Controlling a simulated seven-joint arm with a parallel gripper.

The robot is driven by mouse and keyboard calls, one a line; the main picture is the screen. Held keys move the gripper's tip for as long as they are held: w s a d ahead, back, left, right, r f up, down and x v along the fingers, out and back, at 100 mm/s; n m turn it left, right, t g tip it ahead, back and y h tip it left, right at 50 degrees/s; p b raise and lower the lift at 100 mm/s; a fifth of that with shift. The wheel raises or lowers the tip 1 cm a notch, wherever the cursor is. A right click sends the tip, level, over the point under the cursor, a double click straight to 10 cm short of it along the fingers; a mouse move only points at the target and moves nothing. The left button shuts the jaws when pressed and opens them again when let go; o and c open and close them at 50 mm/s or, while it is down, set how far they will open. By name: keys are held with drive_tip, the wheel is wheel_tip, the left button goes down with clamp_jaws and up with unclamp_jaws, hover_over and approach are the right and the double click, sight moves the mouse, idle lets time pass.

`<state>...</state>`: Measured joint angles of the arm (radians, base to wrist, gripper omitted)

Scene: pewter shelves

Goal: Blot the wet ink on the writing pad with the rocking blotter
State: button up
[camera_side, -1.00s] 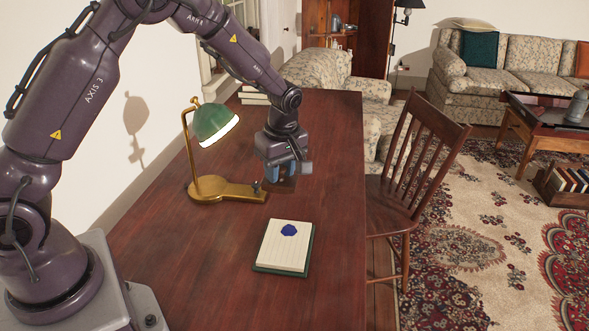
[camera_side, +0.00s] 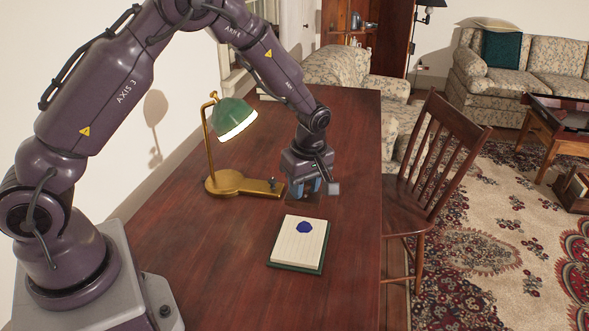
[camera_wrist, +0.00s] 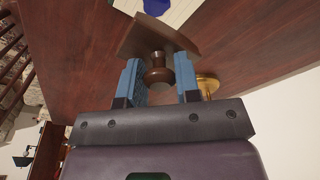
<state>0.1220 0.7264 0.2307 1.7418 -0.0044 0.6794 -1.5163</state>
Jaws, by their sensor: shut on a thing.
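The writing pad (camera_side: 297,246) lies on the table with cream ruled paper on a dark green backing. A blue ink blot (camera_side: 304,227) is near its far end. My gripper (camera_side: 304,188) is just beyond that end in the side view. In the wrist view, its blue fingers (camera_wrist: 158,78) stand on either side of the turned wooden knob of the rocking blotter (camera_wrist: 160,36) and are shut on it. The blotter's brown body extends toward the pad. The side view shows little of the blotter, and its exact height above the table is unclear.
A brass lamp with a green shade (camera_side: 235,113) stands left of my gripper, its base (camera_side: 230,184) close by. A wooden chair (camera_side: 432,160) is against the table's right side. The table (camera_side: 215,245) is clear around the pad.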

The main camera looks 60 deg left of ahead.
drive_tip(key=shift+d+f, duration=0.1)
drive_tip(key=shift+f, duration=2.95)
drive_tip(key=shift+f, duration=0.6)
drive_tip(key=shift+r, duration=3.55)
